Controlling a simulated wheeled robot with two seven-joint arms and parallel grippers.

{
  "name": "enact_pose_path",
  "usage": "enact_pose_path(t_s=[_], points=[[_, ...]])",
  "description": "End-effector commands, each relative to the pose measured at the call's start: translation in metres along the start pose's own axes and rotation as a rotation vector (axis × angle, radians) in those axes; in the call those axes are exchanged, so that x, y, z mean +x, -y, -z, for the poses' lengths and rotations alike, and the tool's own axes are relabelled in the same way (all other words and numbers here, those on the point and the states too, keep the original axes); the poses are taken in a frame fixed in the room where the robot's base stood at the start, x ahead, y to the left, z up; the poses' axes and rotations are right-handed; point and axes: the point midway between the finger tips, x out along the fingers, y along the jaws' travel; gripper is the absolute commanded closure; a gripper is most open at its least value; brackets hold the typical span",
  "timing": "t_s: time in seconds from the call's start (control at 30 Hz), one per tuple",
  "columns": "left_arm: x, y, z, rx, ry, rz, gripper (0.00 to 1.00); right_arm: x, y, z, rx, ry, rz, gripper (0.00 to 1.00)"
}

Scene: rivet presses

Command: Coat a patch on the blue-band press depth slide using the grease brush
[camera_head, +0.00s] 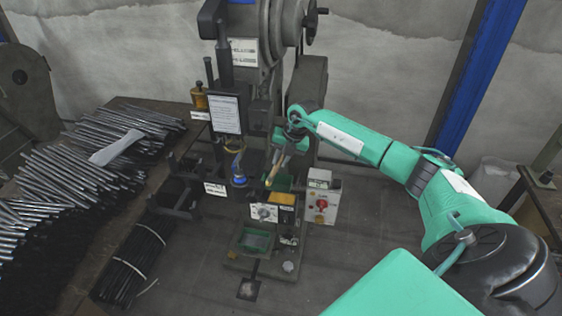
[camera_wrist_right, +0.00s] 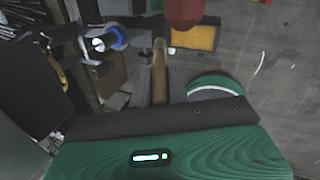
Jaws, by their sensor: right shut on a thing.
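The press (camera_head: 262,85) stands in the middle of the head view, with a blue band (camera_head: 237,165) low on its left side. The blue band also shows at the upper left of the right wrist view (camera_wrist_right: 117,38). My right gripper (camera_head: 281,156) is in front of the press, right of the band, shut on the grease brush (camera_head: 272,172). The brush's slim brown length (camera_wrist_right: 160,72) points away from the gripper in the wrist view. I cannot tell whether its tip touches anything, and I cannot make out the depth slide clearly. My left gripper is not in view.
A bench at left holds many metal rods (camera_head: 65,175); a bundle of dark rods (camera_head: 130,262) lies below it. A control box with a red button (camera_head: 320,200) stands right of the press. A green-lined tray (camera_head: 255,242) sits low in front. Floor at right is partly clear.

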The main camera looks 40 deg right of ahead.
Motion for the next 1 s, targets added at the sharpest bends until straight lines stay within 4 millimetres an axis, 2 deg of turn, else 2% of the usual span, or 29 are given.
enact_pose_path(t_s=[0.37,0.73,1.0], points=[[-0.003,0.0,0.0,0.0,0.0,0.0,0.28,-0.004,-0.001,0.0,0.0,0.0,0.001,1.0],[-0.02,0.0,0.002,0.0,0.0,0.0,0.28,-0.032,-0.011,-0.002,-0.001,0.001,0.002,1.0],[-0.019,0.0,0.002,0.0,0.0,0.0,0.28,-0.031,-0.011,-0.002,0.0,0.0,0.001,1.0]])
